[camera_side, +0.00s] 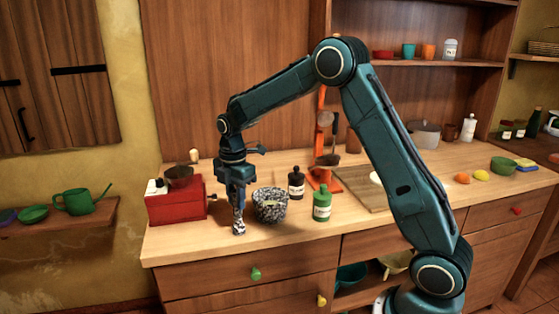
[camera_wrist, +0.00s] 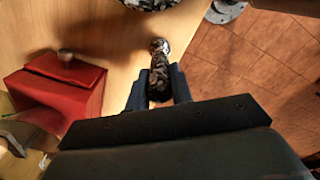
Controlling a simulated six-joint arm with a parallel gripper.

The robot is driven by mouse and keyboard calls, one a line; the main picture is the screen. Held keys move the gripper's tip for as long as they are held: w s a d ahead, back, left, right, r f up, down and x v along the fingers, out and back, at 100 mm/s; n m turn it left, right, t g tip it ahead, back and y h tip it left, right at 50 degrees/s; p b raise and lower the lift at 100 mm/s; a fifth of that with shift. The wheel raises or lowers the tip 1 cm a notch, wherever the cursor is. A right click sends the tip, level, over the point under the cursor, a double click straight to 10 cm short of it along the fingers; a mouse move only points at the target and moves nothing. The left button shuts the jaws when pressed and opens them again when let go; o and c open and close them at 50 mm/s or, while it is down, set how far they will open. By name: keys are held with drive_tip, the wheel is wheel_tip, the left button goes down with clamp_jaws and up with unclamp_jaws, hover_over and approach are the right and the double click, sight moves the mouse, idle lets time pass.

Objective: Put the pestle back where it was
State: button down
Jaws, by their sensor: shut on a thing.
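My gripper (camera_side: 236,203) points down over the counter's front left part. It is shut on the pestle (camera_side: 239,226), which is speckled black and white and upright in the side view. The pestle's lower end is at or just above the counter; I cannot tell if it touches. In the wrist view the pestle (camera_wrist: 158,68) sits between the fingers of my gripper (camera_wrist: 160,88). The speckled mortar (camera_side: 270,206) stands just right of the gripper. Its edge also shows at the top of the wrist view (camera_wrist: 150,4).
A red box-shaped grinder (camera_side: 176,203) stands left of the gripper. A dark bottle (camera_side: 296,183) and a green bottle (camera_side: 322,206) stand right of the mortar. A wooden board (camera_side: 362,188) lies further right. The wooden counter's (camera_side: 190,245) front edge is close to the pestle.

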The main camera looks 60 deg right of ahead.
drive_tip(key=shift+f, duration=0.1)
drive_tip(key=c, duration=1.2)
unclamp_jaws()
drive_tip(key=shift+c, duration=0.2)
wheel_tip(320, 180, up, 12)
